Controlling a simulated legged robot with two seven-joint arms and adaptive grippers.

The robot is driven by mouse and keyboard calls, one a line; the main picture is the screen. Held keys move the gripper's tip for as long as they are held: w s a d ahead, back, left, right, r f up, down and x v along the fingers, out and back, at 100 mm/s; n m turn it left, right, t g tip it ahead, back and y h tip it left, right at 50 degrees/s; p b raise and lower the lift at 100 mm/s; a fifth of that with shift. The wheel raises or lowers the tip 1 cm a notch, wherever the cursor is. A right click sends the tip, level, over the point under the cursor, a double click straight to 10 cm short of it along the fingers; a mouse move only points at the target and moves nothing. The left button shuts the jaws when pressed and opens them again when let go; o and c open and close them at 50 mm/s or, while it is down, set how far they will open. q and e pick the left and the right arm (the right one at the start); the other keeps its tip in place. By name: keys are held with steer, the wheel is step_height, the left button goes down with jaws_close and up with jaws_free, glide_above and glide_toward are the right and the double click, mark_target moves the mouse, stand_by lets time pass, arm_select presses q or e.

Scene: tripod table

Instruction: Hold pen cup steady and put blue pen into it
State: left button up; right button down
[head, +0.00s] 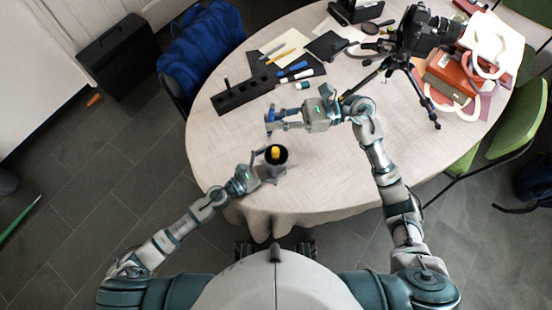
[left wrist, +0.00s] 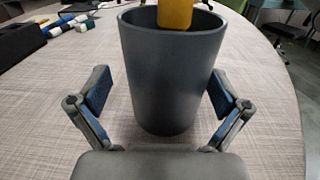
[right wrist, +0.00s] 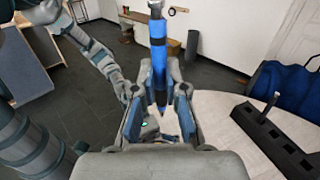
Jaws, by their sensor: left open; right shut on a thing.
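The dark grey pen cup (head: 283,157) stands upright near the table's front edge with a yellow item (head: 275,152) in it. In the left wrist view the cup (left wrist: 170,85) stands between the spread fingers of my left gripper (left wrist: 160,92), with gaps visible at both sides. My left gripper (head: 266,170) is open around the cup. My right gripper (head: 277,119) is shut on the blue pen (right wrist: 158,60), above the table and beyond the cup in the head view. The pen is roughly upright in the right wrist view, its tapered end down between the fingers.
A black slotted holder (head: 240,95) lies left of my right gripper. Markers (head: 294,75) and a yellow pencil (head: 281,56) lie behind it. A camera on a tripod (head: 415,50) stands at the back right. The table right of the cup is clear.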

arm_select(q)
steer(key=shift+w, duration=0.1)
steer(key=shift+d+f, duration=0.1)
steer(key=shift+d, duration=1)
steer(key=shift+c, duration=1.4)
steer(key=shift+d, duration=0.15)
steer(key=c, duration=0.8)
steer(key=shift+a, duration=0.2)
steer(key=shift+c, duration=1.2)
steer(key=shift+a, duration=0.7)
steer(key=shift+d, duration=0.7)
steer(key=shift+a, duration=0.4)
arm_select(e)
glide_above(279, 146)
steer(key=s, duration=0.3)
step_height(279, 146, down, 6)
arm_select(q)
steer(key=shift+a, duration=0.15)
arm_select(e)
steer(key=shift+a+f, duration=0.25)
steer(key=shift+f, duration=0.55)
arm_select(q)
steer(key=shift+d, duration=0.4)
steer(key=shift+a, duration=0.3)
arm_select(e)
steer(key=shift+d+f, duration=0.15)
steer(key=shift+f, duration=2.6)
